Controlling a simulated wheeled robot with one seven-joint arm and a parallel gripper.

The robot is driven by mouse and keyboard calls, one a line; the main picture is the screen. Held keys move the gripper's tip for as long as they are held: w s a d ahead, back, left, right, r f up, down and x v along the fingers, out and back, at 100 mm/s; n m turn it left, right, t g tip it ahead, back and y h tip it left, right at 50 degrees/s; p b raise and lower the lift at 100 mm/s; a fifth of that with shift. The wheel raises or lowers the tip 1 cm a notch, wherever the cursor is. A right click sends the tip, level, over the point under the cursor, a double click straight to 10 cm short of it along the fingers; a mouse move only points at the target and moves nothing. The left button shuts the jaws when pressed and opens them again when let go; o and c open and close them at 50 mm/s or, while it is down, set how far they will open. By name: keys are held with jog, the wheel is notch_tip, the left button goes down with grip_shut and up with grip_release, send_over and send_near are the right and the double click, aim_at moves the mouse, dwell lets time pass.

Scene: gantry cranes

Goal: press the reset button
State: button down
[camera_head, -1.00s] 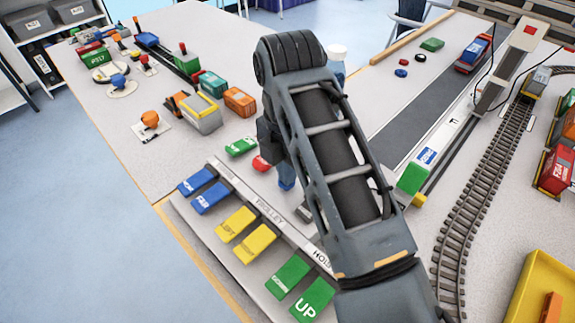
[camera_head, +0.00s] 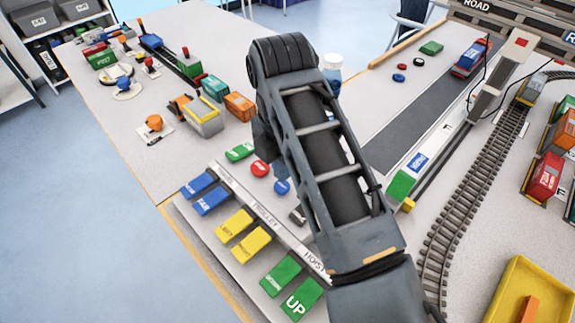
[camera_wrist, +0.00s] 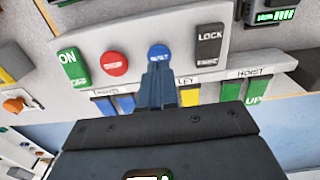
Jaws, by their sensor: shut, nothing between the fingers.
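The reset button is the round blue button (camera_wrist: 158,50) on the grey control panel (camera_wrist: 135,72). It also shows in the head view (camera_head: 282,187), beside my arm. My gripper (camera_wrist: 158,68) is shut and empty in the wrist view. Its fingertips are at the near edge of the blue button and overlap that edge in the picture. I cannot tell whether they touch it. In the head view my arm hides most of the gripper.
A red round button (camera_wrist: 114,63) and a green ON switch (camera_wrist: 73,68) are left of the blue button. A black LOCK switch (camera_wrist: 209,46) is to its right. Blue, yellow and green keys (camera_head: 296,298) line the panel's front. Model railway track (camera_head: 470,200) runs at the right.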

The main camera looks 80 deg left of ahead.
aim_at(283, 186)
notch_tip(283, 186, up, 11)
jog(key=b, duration=0.1)
jog(key=shift+f, duration=0.2)
dwell(0.7)
